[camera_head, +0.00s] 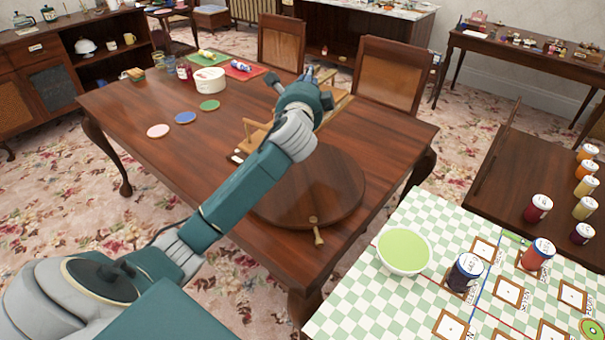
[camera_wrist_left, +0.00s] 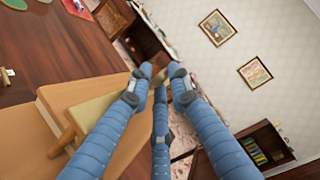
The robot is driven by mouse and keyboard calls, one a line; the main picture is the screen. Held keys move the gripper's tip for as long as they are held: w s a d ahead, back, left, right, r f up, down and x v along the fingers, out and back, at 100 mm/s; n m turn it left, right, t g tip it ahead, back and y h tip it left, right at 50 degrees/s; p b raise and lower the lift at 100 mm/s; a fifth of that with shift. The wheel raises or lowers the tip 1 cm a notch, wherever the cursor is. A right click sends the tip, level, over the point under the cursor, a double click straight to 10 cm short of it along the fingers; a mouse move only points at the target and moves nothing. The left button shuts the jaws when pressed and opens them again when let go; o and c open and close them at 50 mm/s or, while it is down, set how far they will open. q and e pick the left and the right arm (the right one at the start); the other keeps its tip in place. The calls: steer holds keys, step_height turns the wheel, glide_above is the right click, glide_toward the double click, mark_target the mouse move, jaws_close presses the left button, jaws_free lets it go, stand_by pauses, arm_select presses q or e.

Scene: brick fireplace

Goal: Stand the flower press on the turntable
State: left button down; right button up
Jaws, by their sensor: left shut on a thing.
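The turntable (camera_head: 335,190) is a round, dark wooden disc on the table, partly behind my left arm. Light wooden parts show on both sides of my left gripper (camera_head: 318,80): one piece (camera_head: 255,133) at the turntable's far left edge and boards (camera_head: 340,103) beyond the gripper. They seem to belong to the flower press, but my arm hides how they join. In the left wrist view, a tan board (camera_wrist_left: 60,105) and a paler wooden piece (camera_wrist_left: 95,112) lie beside the fingers of my left gripper (camera_wrist_left: 157,78). The gripper is shut on the flower press; the contact is partly hidden. My right gripper is out of view.
A small brass-coloured piece (camera_head: 316,230) sits at the turntable's near edge. Pink, blue and green coasters (camera_head: 185,117) and a white round pot (camera_head: 208,80) are on the left of the table. Chairs stand behind it. A checkered table (camera_head: 350,305) with a green bowl is at right.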

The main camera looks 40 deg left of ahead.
arm_select(q)
step_height(320, 180, down, 20)
steer(key=b, duration=0.2)
steer(key=shift+r, duration=0.2)
steer(key=c, duration=2)
jaws_free()
steer(key=shift+f, duration=0.2)
steer(key=o, duration=0.4)
steer(key=shift+s, duration=0.1)
steer(key=shift+r, duration=0.1)
steer(key=shift+s+d, duration=0.1)
